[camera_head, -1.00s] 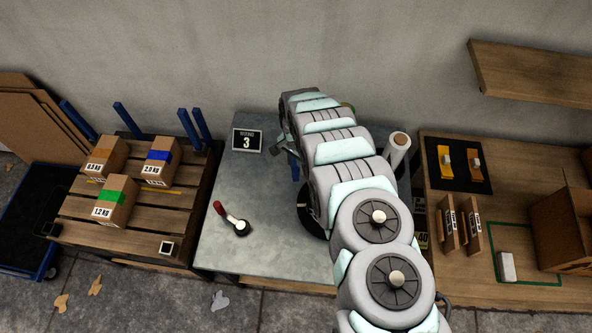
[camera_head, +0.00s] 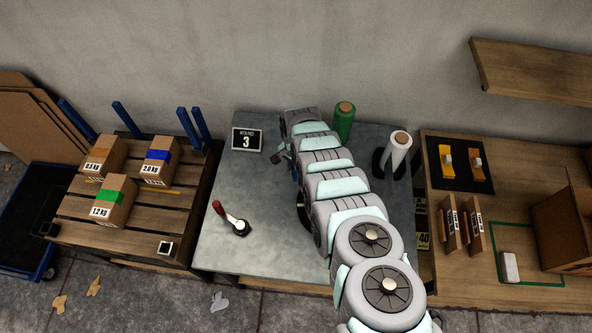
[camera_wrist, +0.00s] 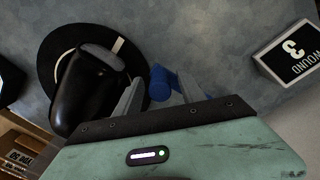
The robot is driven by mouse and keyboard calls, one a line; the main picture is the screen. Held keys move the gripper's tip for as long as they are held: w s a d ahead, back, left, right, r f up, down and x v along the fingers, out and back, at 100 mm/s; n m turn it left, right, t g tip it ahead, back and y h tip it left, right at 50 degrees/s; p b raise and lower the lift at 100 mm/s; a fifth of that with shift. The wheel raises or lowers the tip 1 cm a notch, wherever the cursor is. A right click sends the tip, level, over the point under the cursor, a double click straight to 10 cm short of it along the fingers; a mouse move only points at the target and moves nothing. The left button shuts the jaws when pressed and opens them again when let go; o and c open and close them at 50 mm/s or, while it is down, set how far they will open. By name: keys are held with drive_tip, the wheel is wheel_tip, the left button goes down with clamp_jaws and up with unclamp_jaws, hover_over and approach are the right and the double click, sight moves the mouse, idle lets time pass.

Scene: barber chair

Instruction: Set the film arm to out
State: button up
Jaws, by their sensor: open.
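A blue part (camera_wrist: 162,83), which looks like the film arm, shows in the wrist view between the fingers of my gripper (camera_wrist: 155,82). The gripper is open, with one finger on each side of the blue part; I cannot tell whether either touches it. Left of it a glossy black object (camera_wrist: 88,95) stands on a round black turntable (camera_wrist: 48,45).
A sign reading "WOUND 3" (camera_head: 247,140) stands at the back left of the grey table (camera_head: 270,255). A red-handled lever (camera_head: 232,218) is at the table's left. A green roll (camera_head: 344,121) and a white roll (camera_head: 395,155) stand at the back right.

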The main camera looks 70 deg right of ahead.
drive_tip(key=shift+c, duration=0.5)
clamp_jaws()
idle(0.8)
